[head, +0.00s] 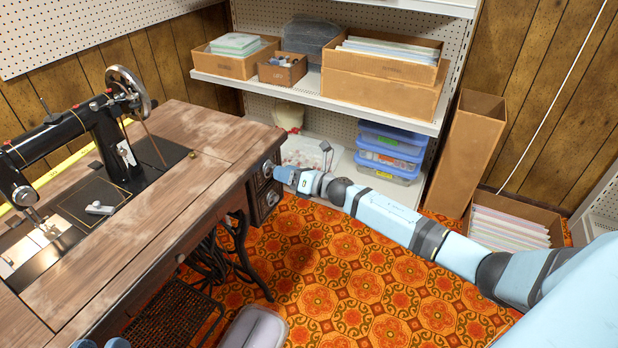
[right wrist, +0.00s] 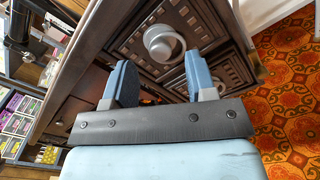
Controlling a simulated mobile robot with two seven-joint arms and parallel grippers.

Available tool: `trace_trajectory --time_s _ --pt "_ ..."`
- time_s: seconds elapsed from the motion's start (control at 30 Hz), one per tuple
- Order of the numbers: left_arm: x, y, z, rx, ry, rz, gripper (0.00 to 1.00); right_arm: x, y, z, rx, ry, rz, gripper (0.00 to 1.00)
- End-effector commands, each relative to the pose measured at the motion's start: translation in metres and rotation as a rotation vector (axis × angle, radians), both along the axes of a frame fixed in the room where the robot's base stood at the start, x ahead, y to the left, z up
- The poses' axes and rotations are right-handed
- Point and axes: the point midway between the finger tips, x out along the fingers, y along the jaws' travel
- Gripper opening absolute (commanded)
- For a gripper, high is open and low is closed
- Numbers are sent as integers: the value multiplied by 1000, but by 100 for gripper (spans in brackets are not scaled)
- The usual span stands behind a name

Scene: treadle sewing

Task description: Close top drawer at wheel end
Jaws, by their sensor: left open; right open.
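The sewing table (head: 190,160) has a stack of dark carved drawers under its wheel end. The top drawer (head: 265,167) is just under the tabletop edge; a lower drawer (head: 266,199) is below it. My right gripper (head: 281,174) is at the top drawer's front, with open fingers. In the right wrist view, a drawer front with a round metal knob (right wrist: 163,43) lies ahead, between and beyond the open fingers of the right gripper (right wrist: 162,80). I cannot tell how far the drawer stands out. My left gripper (head: 100,343) barely shows at the bottom edge, empty.
The black sewing machine (head: 95,115) with its handwheel stands on the tabletop. Shelves with cardboard boxes (head: 380,85) and blue plastic bins (head: 388,150) stand behind my right arm. A tall carton (head: 468,150) is further right.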

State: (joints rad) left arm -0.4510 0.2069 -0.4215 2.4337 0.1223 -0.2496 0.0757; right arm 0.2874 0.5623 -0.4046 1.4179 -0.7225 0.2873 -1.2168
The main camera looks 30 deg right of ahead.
Motion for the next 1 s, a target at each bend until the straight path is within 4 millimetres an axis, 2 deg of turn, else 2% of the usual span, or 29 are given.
trace_trajectory --time_s 0.03,0.2,0.4,0.6,1.0 --pt "0 0 7 -5 -12 3 43 -13 -7 1 -2 3 1 52" --pt "-1 1 18 -24 -48 13 43 -45 -25 2 0 1 1 52" --pt "-1 2 25 -34 -71 20 43 -71 -41 2 1 0 1 52" --pt "-2 2 27 -41 -83 22 43 -81 -46 2 1 -3 3 52" --pt "-3 2 26 -40 -78 21 43 -81 -46 2 0 -4 3 52"
